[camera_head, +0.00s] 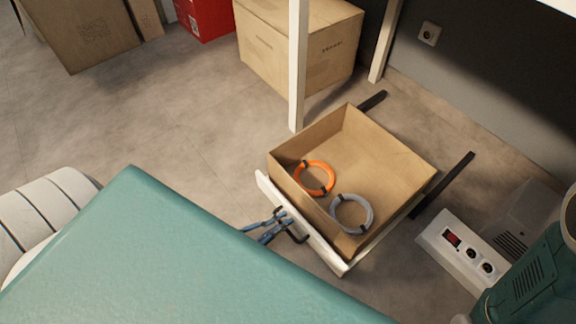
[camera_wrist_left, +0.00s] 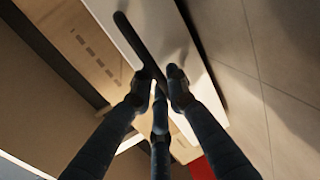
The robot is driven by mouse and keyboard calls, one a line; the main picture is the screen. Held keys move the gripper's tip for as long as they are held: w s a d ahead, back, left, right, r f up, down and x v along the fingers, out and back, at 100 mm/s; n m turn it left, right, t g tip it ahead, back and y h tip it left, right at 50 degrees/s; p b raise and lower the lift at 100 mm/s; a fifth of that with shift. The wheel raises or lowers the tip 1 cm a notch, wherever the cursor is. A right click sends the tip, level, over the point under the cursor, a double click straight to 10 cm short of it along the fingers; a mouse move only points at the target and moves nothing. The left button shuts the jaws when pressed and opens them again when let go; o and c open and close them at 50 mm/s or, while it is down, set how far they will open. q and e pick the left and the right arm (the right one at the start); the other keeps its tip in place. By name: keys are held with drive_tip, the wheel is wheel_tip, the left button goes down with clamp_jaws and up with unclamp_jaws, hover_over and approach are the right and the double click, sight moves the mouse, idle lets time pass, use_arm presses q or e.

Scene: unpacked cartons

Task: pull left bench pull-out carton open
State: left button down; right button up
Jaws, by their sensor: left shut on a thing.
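The pull-out carton (camera_head: 375,170) is an open-topped brown box behind a white front board (camera_head: 302,224). It stands out between two dark rails, with its inside in plain view. An orange ring (camera_head: 314,178) and a grey ring (camera_head: 352,212) lie in it. My left gripper (camera_head: 285,228) has blue-grey fingers and is shut on the dark handle (camera_head: 298,237) of the front board. In the left wrist view the fingers (camera_wrist_left: 160,88) close around the dark handle bar (camera_wrist_left: 138,45) beside the white board. My right gripper is not in view.
A white table leg (camera_head: 298,70) stands behind the carton's far left corner. Closed cartons (camera_head: 300,45) and a red box (camera_head: 204,16) stand at the back. A white power strip (camera_head: 462,250) is at the right. A teal surface (camera_head: 170,250) fills the front left.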

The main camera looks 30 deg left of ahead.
use_arm(q)
drive_tip(key=shift+s+f, duration=0.2)
drive_tip(key=shift+s, duration=0.05)
drive_tip(key=c, duration=1.8)
unclamp_jaws()
drive_tip(key=shift+o, duration=0.2)
drive_tip(key=shift+w+r, duration=0.1)
drive_tip(key=shift+r, duration=0.1)
